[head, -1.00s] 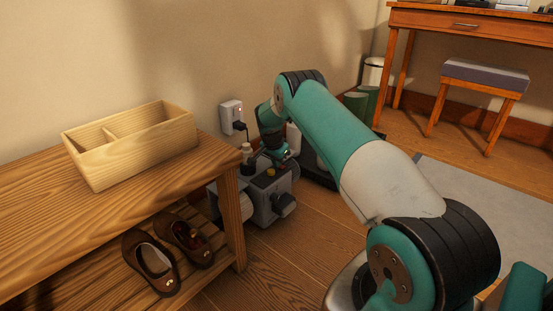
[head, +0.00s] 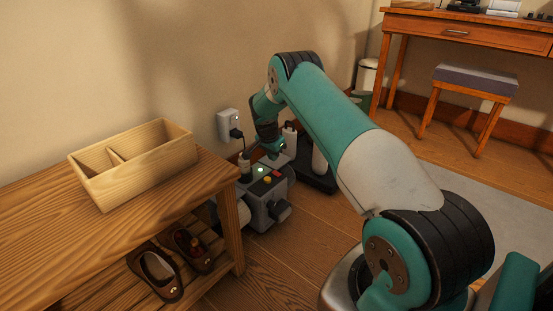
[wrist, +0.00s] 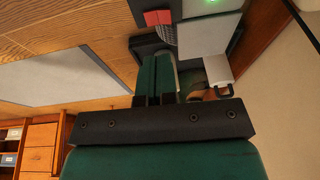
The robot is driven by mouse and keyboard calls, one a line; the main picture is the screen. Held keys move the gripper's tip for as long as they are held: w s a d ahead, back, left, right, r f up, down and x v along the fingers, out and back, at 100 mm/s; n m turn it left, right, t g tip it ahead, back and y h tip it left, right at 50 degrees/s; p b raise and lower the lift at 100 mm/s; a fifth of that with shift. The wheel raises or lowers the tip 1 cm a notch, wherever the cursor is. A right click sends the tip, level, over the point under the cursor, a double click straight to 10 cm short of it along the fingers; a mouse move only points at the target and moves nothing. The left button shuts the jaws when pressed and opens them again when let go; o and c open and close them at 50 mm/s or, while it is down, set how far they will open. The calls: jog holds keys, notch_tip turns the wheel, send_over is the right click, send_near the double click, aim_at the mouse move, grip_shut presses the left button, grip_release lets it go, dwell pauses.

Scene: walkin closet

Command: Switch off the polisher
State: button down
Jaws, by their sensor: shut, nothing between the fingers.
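The polisher (head: 262,205) is a grey machine on the floor beside the bench end. Its top panel shows a green spot, a red patch (head: 277,172) and a yellow knob (head: 267,180). My gripper (head: 275,153) is shut and empty, just above and behind the panel in the head view; contact cannot be told. In the wrist view my shut fingers (wrist: 158,75) show, with a red patch (wrist: 158,17) on a grey surface and a green light at the top edge.
A wall socket (head: 228,124) with a black plug is on the wall behind. The wooden bench (head: 200,190) with a divided box (head: 140,165) and shoes is on the left. A dark stand (head: 318,178) is behind the polisher. Open floor lies to the right.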

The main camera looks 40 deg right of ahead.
jog(key=p+v, duration=0.2)
jog(key=v, duration=0.4)
jog(key=shift+w, duration=0.25)
jog(key=b, duration=0.2)
jog(key=shift+w+d+b, duration=0.1)
jog(key=shift+d+b, duration=0.1)
jog(key=shift+b, duration=0.1)
jog(key=b, duration=0.9)
send_near(276, 172)
jog(key=x, duration=0.5)
jog(key=shift+w+d+f, duration=0.1)
jog(key=shift+d+f, duration=0.05)
jog(key=shift+d, duration=0.15)
jog(key=shift+w+f+b, duration=0.1)
jog(key=shift+f+b, duration=0.45)
jog(key=shift+f, duration=0.15)
